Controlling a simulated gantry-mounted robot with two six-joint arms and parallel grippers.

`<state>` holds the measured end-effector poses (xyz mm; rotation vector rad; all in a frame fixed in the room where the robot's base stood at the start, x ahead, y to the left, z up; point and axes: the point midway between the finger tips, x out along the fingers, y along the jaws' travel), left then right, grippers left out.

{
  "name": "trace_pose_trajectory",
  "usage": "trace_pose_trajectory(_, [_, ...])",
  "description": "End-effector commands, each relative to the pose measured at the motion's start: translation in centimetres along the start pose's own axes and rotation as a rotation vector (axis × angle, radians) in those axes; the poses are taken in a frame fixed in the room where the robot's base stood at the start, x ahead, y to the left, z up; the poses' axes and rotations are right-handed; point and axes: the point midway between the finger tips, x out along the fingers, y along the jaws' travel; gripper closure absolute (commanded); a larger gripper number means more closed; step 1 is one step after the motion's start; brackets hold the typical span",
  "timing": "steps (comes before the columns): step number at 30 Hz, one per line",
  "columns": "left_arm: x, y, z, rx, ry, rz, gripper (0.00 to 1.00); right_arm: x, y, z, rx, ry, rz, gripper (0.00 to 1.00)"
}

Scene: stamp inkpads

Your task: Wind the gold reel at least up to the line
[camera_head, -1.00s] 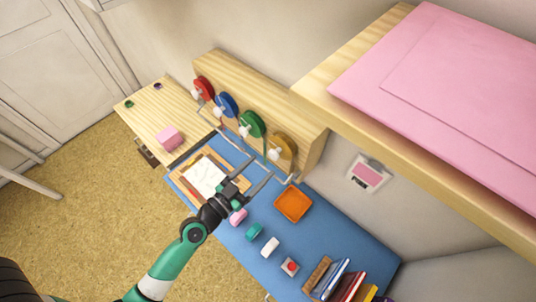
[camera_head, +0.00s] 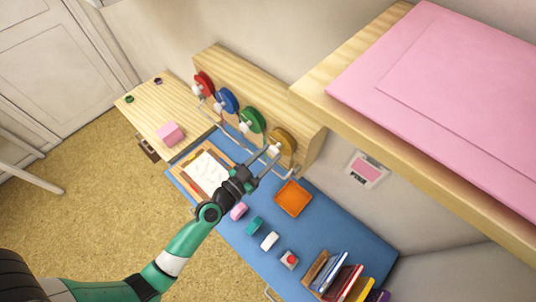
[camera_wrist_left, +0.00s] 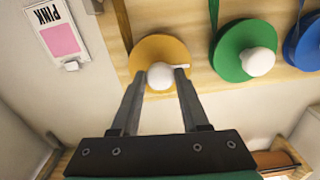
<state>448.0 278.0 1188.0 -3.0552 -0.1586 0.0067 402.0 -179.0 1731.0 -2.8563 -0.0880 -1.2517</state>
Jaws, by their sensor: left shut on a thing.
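The gold reel (camera_head: 287,138) is the rightmost of the reels on the upright wooden board, with a white knob (camera_head: 274,150) on its face. In the left wrist view the gold reel (camera_wrist_left: 150,47) is seen face on, with its white knob (camera_wrist_left: 160,76) between the fingertips. My left gripper (camera_head: 269,158) reaches the reel from the front and is shut on this knob; the wrist view shows the fingers (camera_wrist_left: 157,90) on either side of it. I cannot make out the line or any cord of the gold reel. My right gripper is not in view.
Green (camera_head: 252,121), blue (camera_head: 227,103) and red (camera_head: 203,85) reels sit to the left on the wooden board (camera_head: 240,78). Below, the blue table mat (camera_head: 330,232) bears an orange tray (camera_head: 292,198), a paper sheet (camera_head: 206,173), small coloured pieces and books. A wooden shelf (camera_head: 430,130) overhangs at right.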

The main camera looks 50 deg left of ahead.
Motion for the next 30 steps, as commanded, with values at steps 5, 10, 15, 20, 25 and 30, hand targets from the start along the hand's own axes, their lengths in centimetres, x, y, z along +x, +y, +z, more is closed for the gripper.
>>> trace_pose_trajectory(5, [-0.01,0.01,-0.01,-0.003,0.0,0.0,1.0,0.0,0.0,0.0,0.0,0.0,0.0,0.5])
trace_pose_trajectory(10, [-0.01,0.01,-0.01,-0.032,0.0,0.0,1.0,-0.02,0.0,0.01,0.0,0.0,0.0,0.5])
trace_pose_trajectory(15, [-0.01,0.02,0.0,-0.106,0.0,0.0,1.0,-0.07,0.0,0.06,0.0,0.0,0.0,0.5])
trace_pose_trajectory(20, [-0.02,0.04,-0.01,-0.219,0.0,0.0,1.0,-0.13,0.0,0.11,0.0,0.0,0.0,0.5])
trace_pose_trajectory(25, [-0.02,0.06,-0.04,-0.373,0.001,0.0,1.0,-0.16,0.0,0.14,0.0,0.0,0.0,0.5])
trace_pose_trajectory(30, [-0.02,0.08,-0.07,-0.533,0.001,0.0,1.0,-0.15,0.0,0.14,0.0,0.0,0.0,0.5])
